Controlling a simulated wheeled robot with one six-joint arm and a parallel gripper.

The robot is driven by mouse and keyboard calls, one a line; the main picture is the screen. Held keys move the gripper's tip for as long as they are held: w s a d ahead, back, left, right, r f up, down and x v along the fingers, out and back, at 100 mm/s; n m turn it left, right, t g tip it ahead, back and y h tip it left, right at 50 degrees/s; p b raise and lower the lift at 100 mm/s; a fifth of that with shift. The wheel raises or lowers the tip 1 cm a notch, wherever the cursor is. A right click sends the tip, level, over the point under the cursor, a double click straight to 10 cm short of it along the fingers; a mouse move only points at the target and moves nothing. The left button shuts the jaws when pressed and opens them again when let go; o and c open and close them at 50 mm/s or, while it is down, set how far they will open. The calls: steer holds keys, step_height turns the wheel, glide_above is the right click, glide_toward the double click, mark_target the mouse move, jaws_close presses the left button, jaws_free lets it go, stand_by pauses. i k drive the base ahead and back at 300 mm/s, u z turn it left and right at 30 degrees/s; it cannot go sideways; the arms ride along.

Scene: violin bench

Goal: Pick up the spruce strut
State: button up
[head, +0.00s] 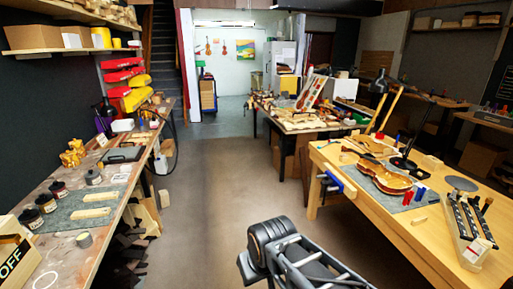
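No single piece can be told for sure as the spruce strut. Two pale wood strips, one farther (98,196) and one nearer (91,213), lie flat on a grey mat (62,216) on the left bench. A small pale wood piece (419,220) lies on the right bench, near the violin body (385,177). Part of my own dark arm shows at the bottom middle, over the floor and apart from both benches. My gripper itself does not show.
The left bench (72,243) also holds several dark jars (47,202) and an OFF sign box (15,250). The right bench (432,245) holds a black lamp (408,163), blue clamp (340,183) and tool rack (468,230). The aisle floor (205,190) is clear.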

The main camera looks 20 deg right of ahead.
mark_target(418, 220)
steer(key=z, duration=0.3)
steer(key=i, duration=1.55)
steer(key=z, duration=1.85)
steer(key=i, duration=1.1)
steer(key=z, duration=0.95)
